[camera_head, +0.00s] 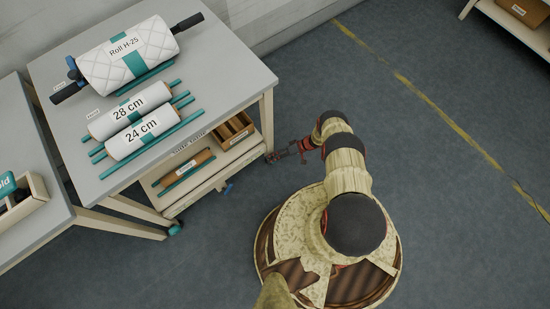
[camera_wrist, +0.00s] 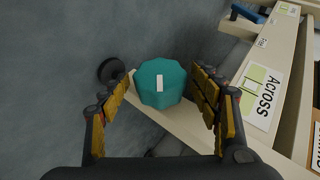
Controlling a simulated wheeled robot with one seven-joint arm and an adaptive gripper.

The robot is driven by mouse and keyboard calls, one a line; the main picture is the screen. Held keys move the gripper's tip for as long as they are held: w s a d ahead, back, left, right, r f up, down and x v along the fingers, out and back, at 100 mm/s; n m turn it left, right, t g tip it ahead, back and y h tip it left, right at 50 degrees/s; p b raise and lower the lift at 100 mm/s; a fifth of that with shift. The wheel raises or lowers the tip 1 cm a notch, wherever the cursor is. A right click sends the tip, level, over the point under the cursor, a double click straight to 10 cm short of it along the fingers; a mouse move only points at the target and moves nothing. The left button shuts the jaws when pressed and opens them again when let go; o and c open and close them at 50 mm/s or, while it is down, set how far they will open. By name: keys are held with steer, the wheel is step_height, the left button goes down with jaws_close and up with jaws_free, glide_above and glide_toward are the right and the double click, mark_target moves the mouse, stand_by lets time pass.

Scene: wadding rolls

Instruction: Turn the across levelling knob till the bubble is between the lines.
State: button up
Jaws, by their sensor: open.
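A teal, many-sided knob (camera_wrist: 160,84) with a white mark on top stands between my gripper's fingers in the wrist view. My gripper (camera_wrist: 160,76) is open, with a yellow-padded finger on each side of the knob. I cannot tell whether the right finger touches it. A label reading "Across" (camera_wrist: 264,106) lies to the right on the cream frame, with a small yellow-green level vial (camera_wrist: 258,79) beside it. The bubble is too small to make out against the lines. In the head view my gripper (camera_head: 271,158) is beside the table's right leg, and that knob is not clear.
The grey table (camera_head: 235,75) carries a quilted roll (camera_head: 100,70) and two white rolls marked 28 cm (camera_head: 127,112) and 24 cm (camera_head: 141,136). A lower shelf holds a brown roll (camera_head: 190,163) and a box (camera_head: 233,133). A blue handle (camera_head: 228,188) sticks out below.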

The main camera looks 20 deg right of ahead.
steer(key=v, duration=1.2)
steer(key=shift+s, duration=0.1)
